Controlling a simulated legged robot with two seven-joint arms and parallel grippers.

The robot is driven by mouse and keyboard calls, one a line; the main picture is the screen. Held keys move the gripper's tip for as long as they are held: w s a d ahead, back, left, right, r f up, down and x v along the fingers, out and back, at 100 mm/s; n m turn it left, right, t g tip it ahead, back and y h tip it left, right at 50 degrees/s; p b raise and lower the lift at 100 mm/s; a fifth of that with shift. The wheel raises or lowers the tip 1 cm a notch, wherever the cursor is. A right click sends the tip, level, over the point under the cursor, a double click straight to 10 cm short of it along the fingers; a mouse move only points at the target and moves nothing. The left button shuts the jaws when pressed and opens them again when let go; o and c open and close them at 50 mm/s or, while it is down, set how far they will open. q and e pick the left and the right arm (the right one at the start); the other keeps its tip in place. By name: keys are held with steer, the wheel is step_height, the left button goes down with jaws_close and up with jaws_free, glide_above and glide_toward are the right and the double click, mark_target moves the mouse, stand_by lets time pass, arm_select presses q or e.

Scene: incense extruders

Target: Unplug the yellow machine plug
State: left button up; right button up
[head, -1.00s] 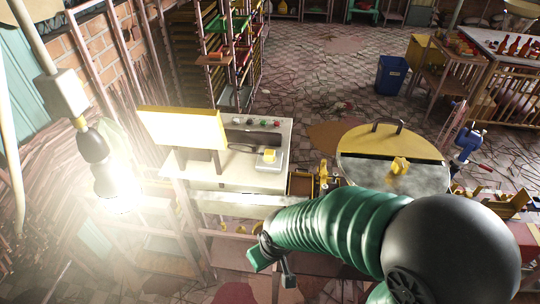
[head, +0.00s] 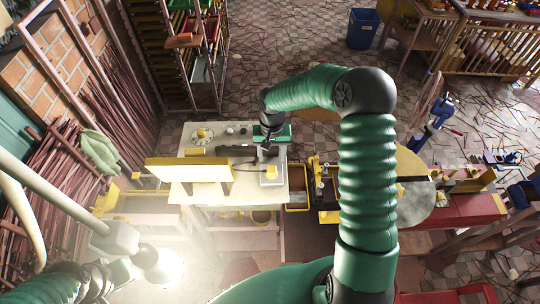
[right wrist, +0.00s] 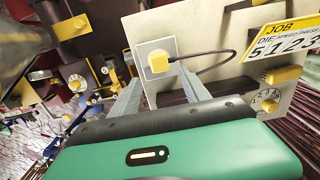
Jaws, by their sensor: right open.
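The yellow plug (head: 271,170) sits on a pale square socket plate (head: 273,181) on the cream machine top (head: 195,191). In the right wrist view the plug (right wrist: 158,62) is in its socket plate (right wrist: 150,47), and a dark cord (right wrist: 215,64) curves from it to the right. My right gripper (head: 268,151) is above the machine top, just behind the plug in the head view. Its two grey fingers (right wrist: 158,90) are apart and empty, with the plug ahead between their tips; contact does not show.
A yellow-edged board (head: 188,168) stands left of the plug; its face reads JOB in the wrist view (right wrist: 290,45). A knob (right wrist: 267,101) is nearby. A round drum (head: 411,200) stands right. A bright lamp (head: 160,266) hangs at lower left.

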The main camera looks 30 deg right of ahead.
mark_target(272, 169)
steer(key=shift+s+a+r, duration=0.15)
steer(key=shift+s, duration=0.25)
step_height(272, 169, down, 8)
steer(key=b, duration=0.6)
steer(key=shift+w, duration=0.15)
steer(key=shift+f, duration=0.25)
arm_select(q)
steer(key=s+x, duration=0.1)
steer(key=x, duration=0.5)
steer(key=shift+s+a, duration=0.2)
steer(key=shift+s, duration=0.3)
steer(key=shift+f, duration=0.15)
arm_select(e)
steer(key=shift+r, duration=0.1)
steer(key=shift+c, duration=0.3)
